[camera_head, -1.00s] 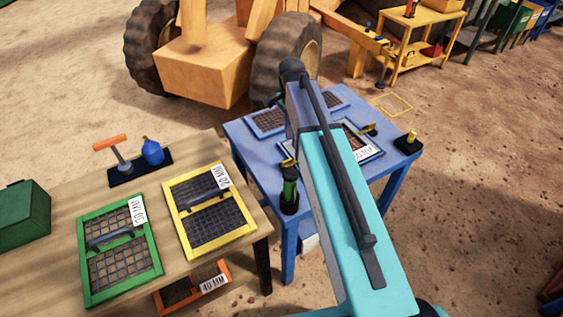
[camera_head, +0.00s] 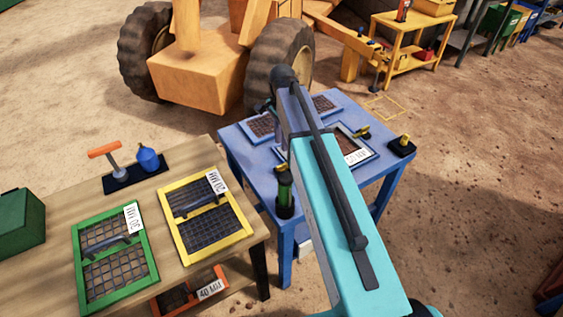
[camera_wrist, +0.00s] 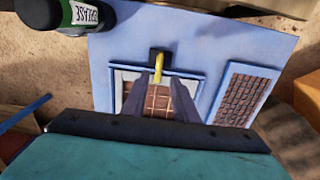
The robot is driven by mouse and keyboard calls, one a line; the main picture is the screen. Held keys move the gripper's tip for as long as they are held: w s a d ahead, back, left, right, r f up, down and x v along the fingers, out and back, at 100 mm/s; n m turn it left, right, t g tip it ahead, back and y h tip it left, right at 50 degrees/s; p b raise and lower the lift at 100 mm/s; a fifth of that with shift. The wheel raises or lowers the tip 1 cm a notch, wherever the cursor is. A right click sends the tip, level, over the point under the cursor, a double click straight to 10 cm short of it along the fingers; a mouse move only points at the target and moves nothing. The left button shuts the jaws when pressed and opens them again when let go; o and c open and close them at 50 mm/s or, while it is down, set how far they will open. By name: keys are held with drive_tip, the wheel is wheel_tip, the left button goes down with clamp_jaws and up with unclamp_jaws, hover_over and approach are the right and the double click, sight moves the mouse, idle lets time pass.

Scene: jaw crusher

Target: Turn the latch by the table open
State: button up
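The blue table (camera_head: 262,165) stands ahead and holds framed mesh screens. In the wrist view, a yellow latch handle (camera_wrist: 159,68) on a black mount (camera_wrist: 160,54) sits at the edge of a pale-framed screen (camera_wrist: 130,74). My gripper (camera_wrist: 165,82) is open, with its two fingertips close to the handle over the mesh. I cannot tell whether they touch it. Another yellow latch (camera_head: 362,131) shows at the screen's right side there.
A green grease bottle (camera_head: 284,188) stands near the table's front left and shows in the wrist view (camera_wrist: 76,12). A yellow piece on a black block (camera_head: 403,146) sits at the right corner. A wooden table (camera_head: 60,205) with green and yellow screens is left. Open dirt lies right.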

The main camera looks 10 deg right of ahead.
sight(282, 165)
drive_tip(key=shift+f+p, duration=1.7)
drive_tip(key=shift+f, duration=4.15)
clamp_jaws()
drive_tip(key=shift+a, duration=0.2)
drive_tip(key=shift+d, duration=0.15)
